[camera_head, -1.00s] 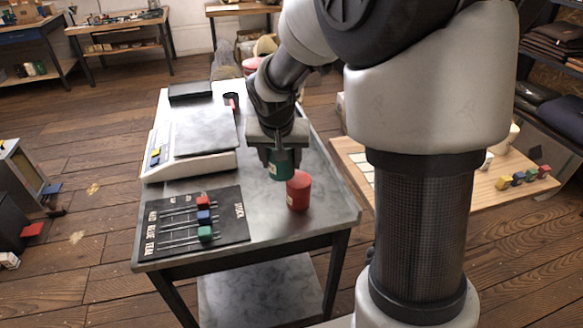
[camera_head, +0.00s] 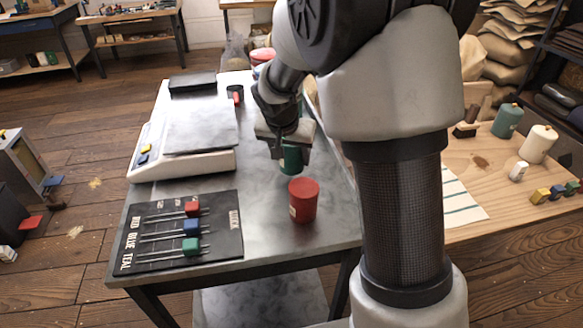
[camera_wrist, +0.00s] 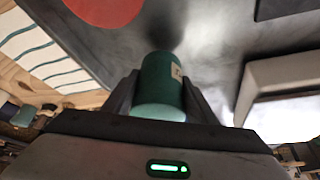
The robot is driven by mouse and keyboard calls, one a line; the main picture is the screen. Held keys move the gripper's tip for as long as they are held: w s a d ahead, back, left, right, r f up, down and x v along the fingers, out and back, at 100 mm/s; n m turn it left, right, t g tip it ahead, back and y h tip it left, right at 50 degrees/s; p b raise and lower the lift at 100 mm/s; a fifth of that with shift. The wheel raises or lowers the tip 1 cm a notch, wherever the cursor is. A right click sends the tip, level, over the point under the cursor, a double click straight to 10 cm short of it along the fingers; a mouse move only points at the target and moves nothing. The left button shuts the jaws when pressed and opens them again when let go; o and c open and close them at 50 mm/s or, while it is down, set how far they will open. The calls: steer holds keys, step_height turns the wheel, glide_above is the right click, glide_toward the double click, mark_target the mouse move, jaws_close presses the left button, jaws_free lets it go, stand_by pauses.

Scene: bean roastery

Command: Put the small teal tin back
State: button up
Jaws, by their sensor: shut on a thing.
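The small teal tin (camera_head: 291,160) is upright between the jaws of my gripper (camera_head: 286,150), over the metal table (camera_head: 265,225). In the wrist view the tin (camera_wrist: 160,85), with a pale label, fills the space between both fingers (camera_wrist: 160,95). Its upper part is hidden by the fingers in the head view. A gap under it cannot be told for sure. A red tin (camera_head: 303,202) stands on the table just in front of my gripper, apart from the teal tin. Its red top shows in the wrist view (camera_wrist: 105,8).
A white scale (camera_head: 185,165) stands left on the metal table. At right, a wooden table (camera_head: 470,165) holds a striped sheet (camera_head: 462,198), a large teal canister (camera_head: 507,121), a cream canister (camera_head: 538,143) and small blocks.

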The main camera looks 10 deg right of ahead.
mark_target(291, 165)
steer(key=shift+f+b, duration=0.3)
steer(key=shift+f, duration=1.5)
steer(key=shift+f, duration=0.1)
steer(key=o, duration=1.3)
